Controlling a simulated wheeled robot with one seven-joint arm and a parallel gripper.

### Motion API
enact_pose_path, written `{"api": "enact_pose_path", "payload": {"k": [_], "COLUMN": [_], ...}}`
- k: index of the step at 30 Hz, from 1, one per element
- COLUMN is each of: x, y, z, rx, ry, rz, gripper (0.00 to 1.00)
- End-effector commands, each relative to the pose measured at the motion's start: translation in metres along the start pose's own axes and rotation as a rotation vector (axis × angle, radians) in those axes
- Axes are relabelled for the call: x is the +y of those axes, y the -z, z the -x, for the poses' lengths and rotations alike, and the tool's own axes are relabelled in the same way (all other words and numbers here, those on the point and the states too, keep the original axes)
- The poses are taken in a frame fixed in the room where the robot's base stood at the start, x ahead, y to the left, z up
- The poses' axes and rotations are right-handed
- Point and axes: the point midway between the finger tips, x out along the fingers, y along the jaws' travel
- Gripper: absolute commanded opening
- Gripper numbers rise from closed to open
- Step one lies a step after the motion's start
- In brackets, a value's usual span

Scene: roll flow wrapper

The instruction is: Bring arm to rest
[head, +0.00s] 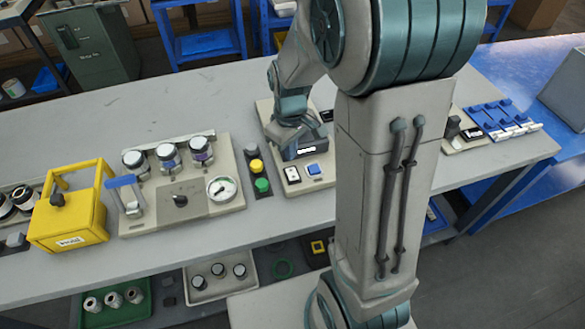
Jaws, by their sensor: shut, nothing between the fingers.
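My arm, grey and teal, rises through the right middle of the head view and bends over the grey worktable (90,135). My gripper (296,138) hangs low over a beige switch panel (303,186). It is shut and empty. The panel carries a white-framed dark switch (292,174) and a blue button (314,169) just in front of the gripper. I cannot tell whether the fingertips touch the panel. The upper part of the panel is partly hidden by my gripper and arm.
Left of the gripper stand a button strip (258,174) with yellow and green buttons, a panel with dial gauge (222,188) and several round knobs, and a yellow guard box (68,207). Blue modules (494,118) lie at the right. A lower shelf holds trays (217,280).

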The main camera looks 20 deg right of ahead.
Motion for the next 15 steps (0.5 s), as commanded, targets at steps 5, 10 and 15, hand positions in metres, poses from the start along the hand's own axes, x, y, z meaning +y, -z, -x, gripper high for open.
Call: {"api": "enact_pose_path", "payload": {"k": [5, 10, 15], "x": [0.000, 0.000, 0.000], "y": [0.000, 0.000, 0.000], "z": [0.018, 0.020, 0.019], "rx": [0.000, 0.000, 0.000], "ry": [0.000, 0.000, 0.000], "rz": [0.000, 0.000, 0.000], "gripper": [0.00, 0.00, 0.00]}}
